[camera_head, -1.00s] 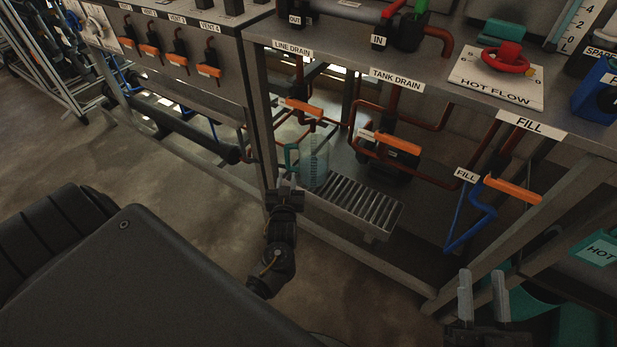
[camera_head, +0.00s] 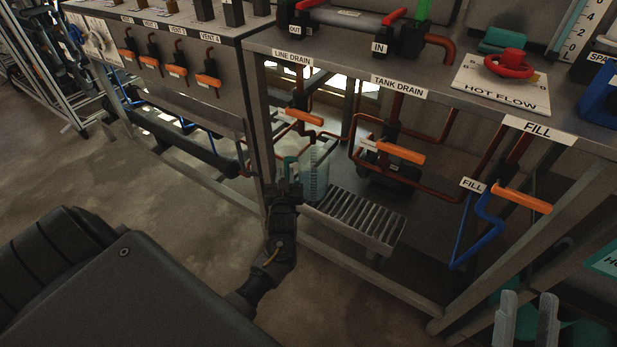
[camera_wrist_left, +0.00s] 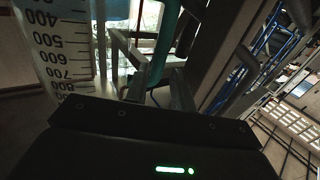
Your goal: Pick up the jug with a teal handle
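The clear measuring jug (camera_head: 319,172) stands upright at the left end of a slatted drain grate, under the bench. Its teal handle (camera_head: 290,165) is on the left side, partly hidden by my gripper. My left gripper (camera_head: 285,186) is at the handle. In the left wrist view the jug's graduated wall (camera_wrist_left: 66,45) is at upper left. The teal handle (camera_wrist_left: 156,62) runs between the two fingers of my left gripper (camera_wrist_left: 150,75), which look apart, with gaps beside the handle. My right gripper (camera_head: 526,318) is open and empty at lower right.
The slatted grate (camera_head: 362,217) extends right of the jug. A bench leg (camera_head: 259,125) stands close left of the handle. Orange valve levers (camera_head: 303,116) and red pipes hang above and behind the jug. Floor in front is clear.

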